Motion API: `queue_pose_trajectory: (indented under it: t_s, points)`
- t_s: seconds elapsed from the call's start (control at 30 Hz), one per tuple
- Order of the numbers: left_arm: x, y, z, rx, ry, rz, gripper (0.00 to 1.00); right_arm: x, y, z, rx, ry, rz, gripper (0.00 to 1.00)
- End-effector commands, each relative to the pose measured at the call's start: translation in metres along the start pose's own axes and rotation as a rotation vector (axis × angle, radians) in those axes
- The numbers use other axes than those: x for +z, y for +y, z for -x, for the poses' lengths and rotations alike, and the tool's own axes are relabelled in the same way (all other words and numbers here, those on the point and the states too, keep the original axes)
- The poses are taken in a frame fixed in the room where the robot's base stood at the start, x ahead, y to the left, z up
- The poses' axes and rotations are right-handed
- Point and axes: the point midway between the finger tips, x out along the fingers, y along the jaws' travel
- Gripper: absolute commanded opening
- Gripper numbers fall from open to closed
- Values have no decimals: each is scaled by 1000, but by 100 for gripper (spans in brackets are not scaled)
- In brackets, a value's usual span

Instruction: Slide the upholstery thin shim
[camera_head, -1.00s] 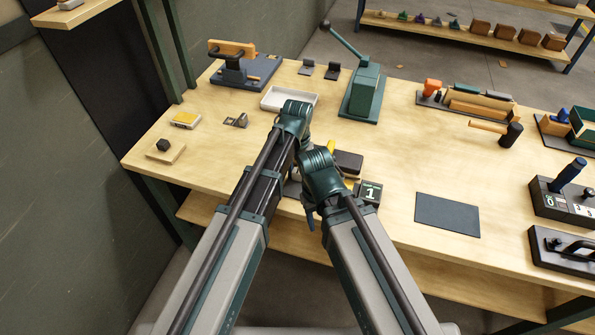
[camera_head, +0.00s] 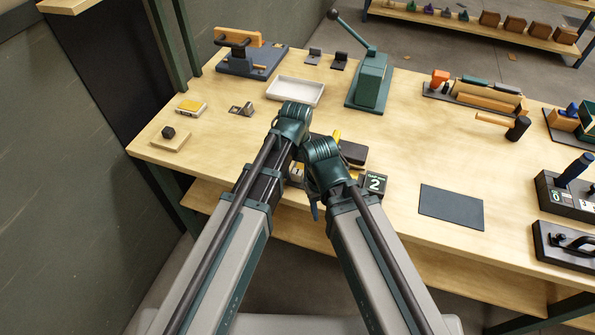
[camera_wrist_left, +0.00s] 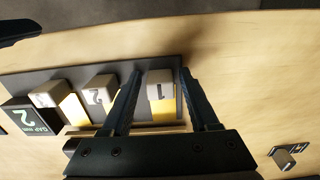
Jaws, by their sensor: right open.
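In the left wrist view, a dark rack (camera_wrist_left: 140,78) holds several yellow shims with grey end blocks. One block (camera_wrist_left: 160,89) is marked 1, another (camera_wrist_left: 97,95) is marked 2, and the mark on a third (camera_wrist_left: 47,95) is unclear. My left gripper (camera_wrist_left: 160,75) is open, its fingers on either side of the block marked 1, with gaps; whether they touch cannot be told. In the head view my right wrist (camera_head: 324,160) largely hides the right gripper's jaws and part of the rack.
A white tray (camera_head: 296,91) and a green lever press (camera_head: 369,80) stand behind my arms. A dark mat (camera_head: 451,207) lies to the right. A hammer (camera_head: 505,124) lies farther back. Bare wood lies left of the mat and around the tray.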

Motion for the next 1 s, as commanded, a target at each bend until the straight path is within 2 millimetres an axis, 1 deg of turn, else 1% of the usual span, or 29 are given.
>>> queue_pose_trajectory:
  t_s: [0.37, 0.57, 0.77, 1.0]
  points:
    - [-2, 0, 1, 0, 4, 0, 70, 0, 0, 1, 0, 0, 0, 50]
    - [-2, 0, 11, 0, 4, 0, 70, 1, 1, 10, 0, 0, 0, 50]
    - [-2, 0, 33, 0, 4, 0, 70, 2, 3, 32, 0, 0, 0, 50]
    - [-2, 0, 69, 0, 4, 0, 70, 4, 7, 69, 0, 0, 0, 50]
